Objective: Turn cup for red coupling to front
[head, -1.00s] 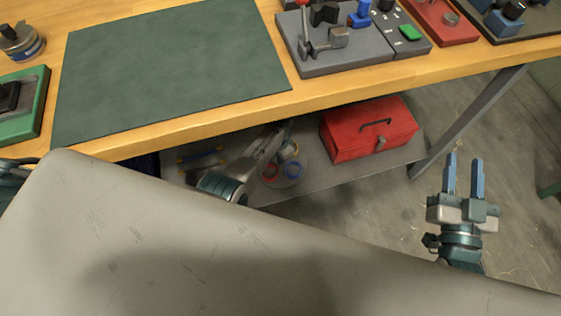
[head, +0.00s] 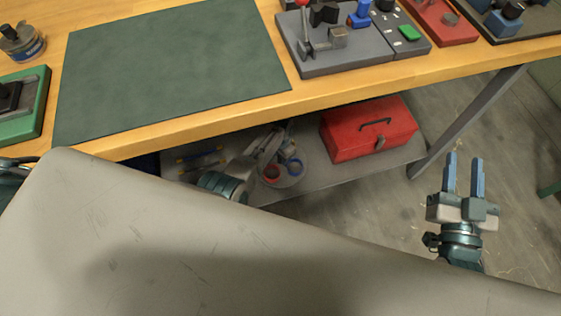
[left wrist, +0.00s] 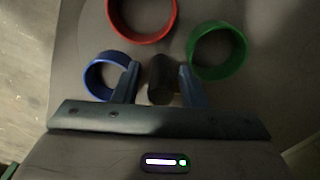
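A round grey disc (head: 290,179) lies on the shelf under the workbench. The left wrist view shows the red cup (left wrist: 142,37) at the top, the blue cup (left wrist: 92,78) at left and the green cup (left wrist: 243,52) at right. My left gripper (head: 280,142) is over the disc. Its fingers stand on either side of a dark round post (left wrist: 160,78), with gaps visible. My right gripper (head: 463,160) is open and empty, away from the shelf.
A red toolbox (head: 365,130) stands on the shelf right of the disc. The workbench edge (head: 200,124) overhangs the shelf. A green mat (head: 170,70) and several devices are on the bench. A grey surface covers the lower left foreground.

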